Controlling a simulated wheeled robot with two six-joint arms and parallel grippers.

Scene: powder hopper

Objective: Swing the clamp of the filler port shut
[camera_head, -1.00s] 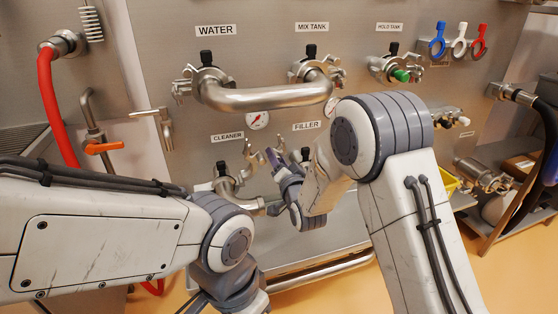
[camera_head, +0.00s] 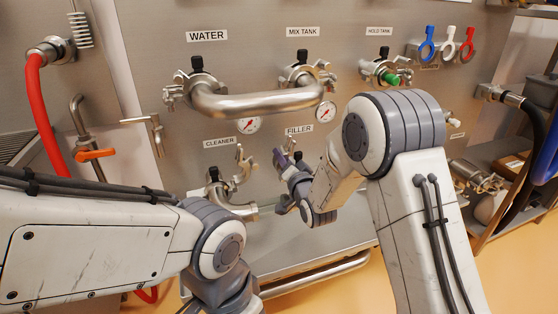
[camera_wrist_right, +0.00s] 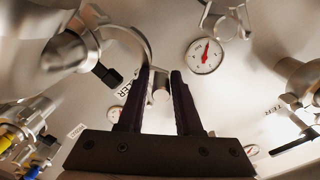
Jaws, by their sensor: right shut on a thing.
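The filler port (camera_head: 298,157) sits under the FILLER label, mostly hidden behind my right gripper; its black knob shows. My right gripper (camera_head: 279,158) is at the left side of this port. In the right wrist view the two dark fingers of the gripper (camera_wrist_right: 161,74) are shut on a small metal part of the filler clamp (camera_wrist_right: 161,92). A curved metal band (camera_wrist_right: 138,30) of the clamp reaches from the port side at left towards the fingers. How far the clamp stands open cannot be told. My left arm is at the lower left; its gripper is out of view.
The cleaner port (camera_head: 214,175) with its clamp (camera_head: 243,162) standing out is close at left. A thick metal pipe (camera_head: 255,102) runs above, with pressure gauges (camera_head: 326,111) below it. A metal rail (camera_head: 320,274) crosses the lower panel. My left forearm fills the lower left.

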